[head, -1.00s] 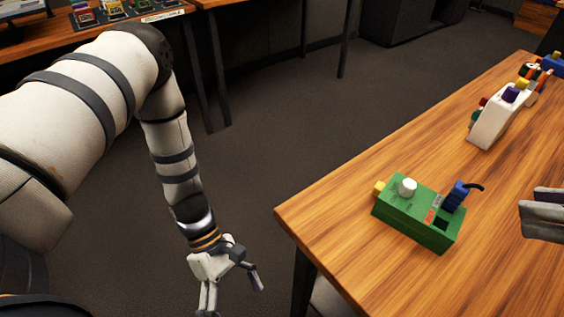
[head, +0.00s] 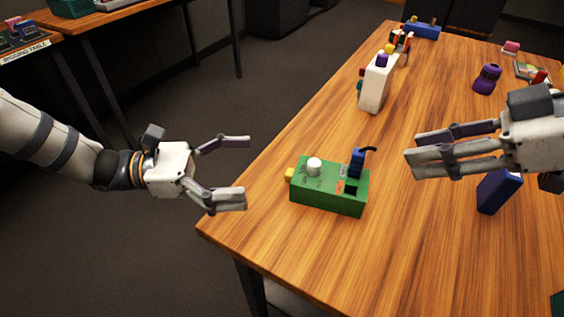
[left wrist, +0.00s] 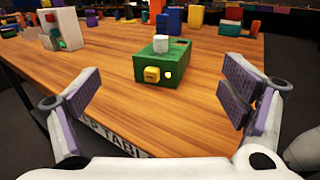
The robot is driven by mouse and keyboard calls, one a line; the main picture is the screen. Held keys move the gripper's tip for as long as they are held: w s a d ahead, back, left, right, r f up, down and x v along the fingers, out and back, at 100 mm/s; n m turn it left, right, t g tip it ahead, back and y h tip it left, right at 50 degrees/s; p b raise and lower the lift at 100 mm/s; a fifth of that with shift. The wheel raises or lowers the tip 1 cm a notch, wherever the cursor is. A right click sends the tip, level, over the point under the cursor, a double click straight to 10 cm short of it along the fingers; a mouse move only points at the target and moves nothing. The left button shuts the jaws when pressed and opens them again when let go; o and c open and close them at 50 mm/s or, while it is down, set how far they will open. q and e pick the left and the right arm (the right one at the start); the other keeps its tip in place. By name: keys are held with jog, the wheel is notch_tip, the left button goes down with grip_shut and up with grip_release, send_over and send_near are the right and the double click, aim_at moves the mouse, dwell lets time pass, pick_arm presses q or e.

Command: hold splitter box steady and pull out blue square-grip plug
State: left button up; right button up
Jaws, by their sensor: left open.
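The green splitter box (head: 318,197) stands near the table's left edge, with a white round knob (head: 314,166) on top and a yellow plug (head: 289,175) on its left end. The blue square-grip plug (head: 356,162) stands in the right part of its top, with a short black cable. My left gripper (head: 240,170) is open and empty, left of the box, its fingers pointing at the yellow end. In the left wrist view the box (left wrist: 176,68) lies ahead between the open fingers, not touched. My right gripper (head: 412,150) is right of the blue plug, apart from it; its finger gap is unclear.
A white box (head: 374,90) with coloured plugs stands farther back. A dark blue block (head: 497,190) lies below my right gripper, and a purple object (head: 487,79) is behind it. The wooden table (head: 290,255) is clear in front of the green box.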

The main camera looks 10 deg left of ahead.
pick_arm(q)
jog(key=x, duration=0.9)
jog(key=shift+w+d, duration=0.1)
jog(key=shift+d, duration=0.3)
jog(key=c, duration=2.1)
jog(key=shift+o, duration=0.2)
pick_arm(e)
jog(key=shift+o, duration=0.8)
notch_tip(320, 180, up, 6)
jog(key=g+h, duration=0.3)
jog(key=h, duration=0.7)
send_over(364, 153)
jog(key=shift+n, duration=0.3)
jog(key=f, duration=0.7)
jog(key=w+f, duration=0.1)
jog(key=f, duration=0.3)
jog(key=shift+d+f, duration=0.1)
jog(key=shift+f, duration=0.25)
